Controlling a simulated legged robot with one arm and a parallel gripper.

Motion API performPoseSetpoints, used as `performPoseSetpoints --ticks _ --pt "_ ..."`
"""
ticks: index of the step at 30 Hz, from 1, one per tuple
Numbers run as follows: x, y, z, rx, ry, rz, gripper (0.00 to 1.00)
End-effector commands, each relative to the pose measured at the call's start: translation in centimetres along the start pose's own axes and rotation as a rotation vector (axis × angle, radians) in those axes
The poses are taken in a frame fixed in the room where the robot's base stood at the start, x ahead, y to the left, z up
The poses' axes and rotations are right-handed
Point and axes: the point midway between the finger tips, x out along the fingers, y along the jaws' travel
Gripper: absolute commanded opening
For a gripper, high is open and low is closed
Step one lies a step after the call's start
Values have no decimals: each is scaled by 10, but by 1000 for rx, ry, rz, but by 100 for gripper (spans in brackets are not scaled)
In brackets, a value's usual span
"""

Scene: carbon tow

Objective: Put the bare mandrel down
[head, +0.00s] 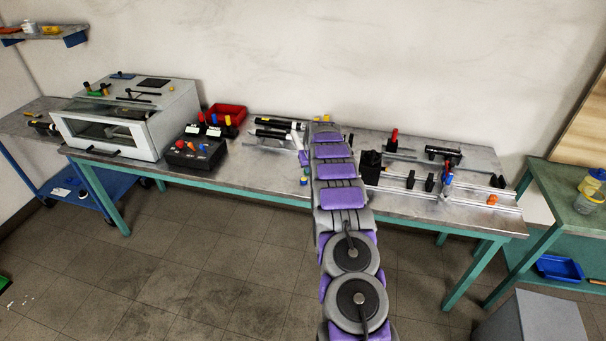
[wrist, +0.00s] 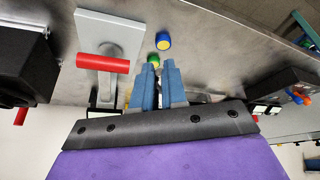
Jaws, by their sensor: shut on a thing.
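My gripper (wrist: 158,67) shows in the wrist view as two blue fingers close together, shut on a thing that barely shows. I take it to be the bare mandrel, but its shape is mostly hidden by the fingers and the dark wrist plate. A green and yellow piece (wrist: 154,60) shows at the fingertips; I cannot tell if it is touched. In the head view my own arm hides the gripper, over the middle of the long workbench (head: 235,180). A pale rod-like piece (head: 298,141) shows left of the arm; I cannot tell if it is held.
A blue and yellow piece (wrist: 162,41) lies beyond the fingertips. A red handle (wrist: 103,63) on a grey plate is close by. Black rods (head: 270,133), a control box (head: 195,153), a red bin (head: 228,113) and a white machine (head: 130,115) stand left; black fixtures (head: 370,167) stand right.

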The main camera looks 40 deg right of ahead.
Motion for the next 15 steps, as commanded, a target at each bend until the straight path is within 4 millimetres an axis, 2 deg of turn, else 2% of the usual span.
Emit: performPoseSetpoints --ticks 4,12,15 --pt "8 12 4 13 0 1 0" --pt "48 9 23 13 1 3 0" --pt "58 8 27 12 2 3 0"
